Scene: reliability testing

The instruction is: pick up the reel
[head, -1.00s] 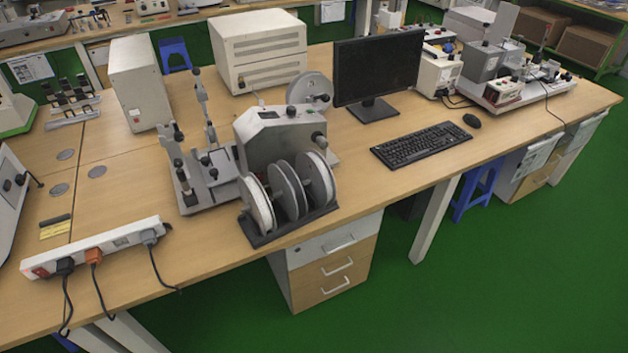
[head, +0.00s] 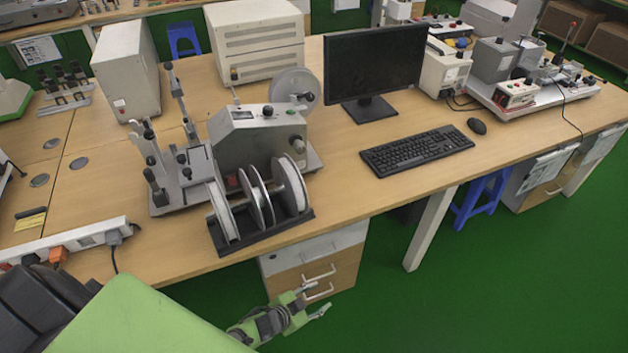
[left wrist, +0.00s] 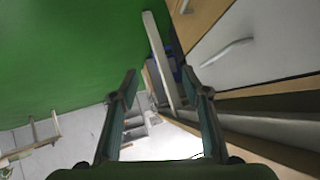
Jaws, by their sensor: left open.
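Several grey-white reels stand upright side by side on a dark rack at the table's front edge in the head view; one is the right-hand reel (head: 290,185), another the left-hand reel (head: 222,210). The dark rack (head: 265,238) holds them along a common rod. My left gripper (head: 321,299) is open and empty, in front of the drawers and below the table top, apart from the reels. In the left wrist view its two fingers (left wrist: 160,85) are spread with nothing between them. My right gripper is not in view.
A grey machine (head: 262,135) with a disc stands behind the reels. A metal stand (head: 180,185) is to the left, a keyboard (head: 415,150) and monitor (head: 375,70) to the right. The drawer cabinet (head: 315,265) is under the table edge. Bare table lies between rack and keyboard.

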